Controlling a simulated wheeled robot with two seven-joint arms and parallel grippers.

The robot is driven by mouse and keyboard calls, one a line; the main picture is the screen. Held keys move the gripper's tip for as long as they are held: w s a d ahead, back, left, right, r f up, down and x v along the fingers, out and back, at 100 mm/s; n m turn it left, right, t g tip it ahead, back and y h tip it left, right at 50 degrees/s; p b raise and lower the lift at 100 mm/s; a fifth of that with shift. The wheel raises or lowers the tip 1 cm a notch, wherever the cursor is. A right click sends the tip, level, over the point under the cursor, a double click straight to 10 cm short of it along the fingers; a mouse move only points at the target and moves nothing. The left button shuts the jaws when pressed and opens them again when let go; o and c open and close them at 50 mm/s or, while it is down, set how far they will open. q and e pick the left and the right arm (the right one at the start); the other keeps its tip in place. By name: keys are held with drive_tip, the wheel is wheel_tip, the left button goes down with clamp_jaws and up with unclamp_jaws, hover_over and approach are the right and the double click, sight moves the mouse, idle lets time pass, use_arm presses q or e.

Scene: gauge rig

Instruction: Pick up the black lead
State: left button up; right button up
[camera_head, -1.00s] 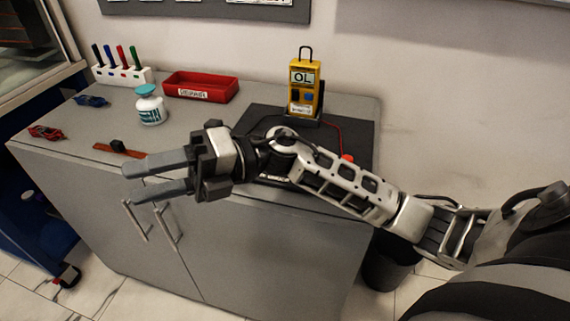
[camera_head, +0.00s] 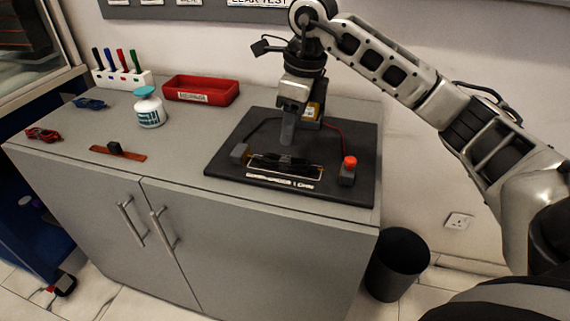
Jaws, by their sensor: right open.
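One finger hides much of the other. On the mat, a dark block (camera_head: 239,153) stands at the left; a thin dark line, perhaps the black lead, runs from near it toward the meter. I cannot clearly tell the lead's end from the block. A red-topped plug (camera_head: 349,162) on a dark block stands at the right, with a red lead behind it. My left gripper is not in view.
A dark part in a pale frame (camera_head: 284,165) lies at the mat's front. Left are a red tray (camera_head: 201,90), a white bottle (camera_head: 150,108), a pen rack (camera_head: 124,76) and small clips. The cabinet top between bottle and mat is clear.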

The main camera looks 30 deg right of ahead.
sight(285, 158)
drive_tip(key=f, duration=0.5)
drive_tip(key=w+f, duration=0.1)
drive_tip(key=f, duration=0.2)
drive_tip(key=shift+a, duration=0.35)
clamp_jaws()
